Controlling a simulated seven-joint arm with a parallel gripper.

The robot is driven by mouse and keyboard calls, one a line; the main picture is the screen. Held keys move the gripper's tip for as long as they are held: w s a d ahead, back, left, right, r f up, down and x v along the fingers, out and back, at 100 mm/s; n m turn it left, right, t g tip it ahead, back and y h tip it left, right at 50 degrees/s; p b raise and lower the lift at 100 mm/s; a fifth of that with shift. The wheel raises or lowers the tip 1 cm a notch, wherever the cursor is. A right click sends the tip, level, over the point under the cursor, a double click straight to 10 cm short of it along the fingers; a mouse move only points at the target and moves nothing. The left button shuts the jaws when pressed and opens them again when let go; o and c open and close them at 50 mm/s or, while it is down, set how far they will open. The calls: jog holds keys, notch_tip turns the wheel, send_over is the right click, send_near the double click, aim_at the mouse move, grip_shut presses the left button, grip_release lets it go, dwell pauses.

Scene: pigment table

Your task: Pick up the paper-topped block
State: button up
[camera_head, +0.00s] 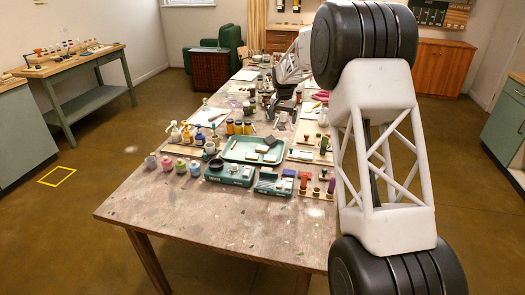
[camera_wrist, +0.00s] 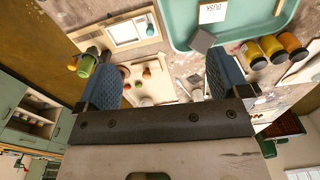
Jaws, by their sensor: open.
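In the head view my gripper (camera_head: 284,112) is above the table behind the tray.
Pump bottles (camera_head: 186,133) and coloured pots (camera_head: 180,165) stand left. Teal boxes (camera_head: 230,174) stand in front. The table's front (camera_head: 220,220) is clear.

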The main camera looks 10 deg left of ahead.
send_over(262, 149)
notch_tip(262, 149, down, 14)
jog(key=shift+r, duration=0.1)
jog(key=shift+f, duration=1.25)
jog(key=shift+f, duration=2.6)
jog(key=c, duration=1.1)
jog(key=shift+r, duration=0.2)
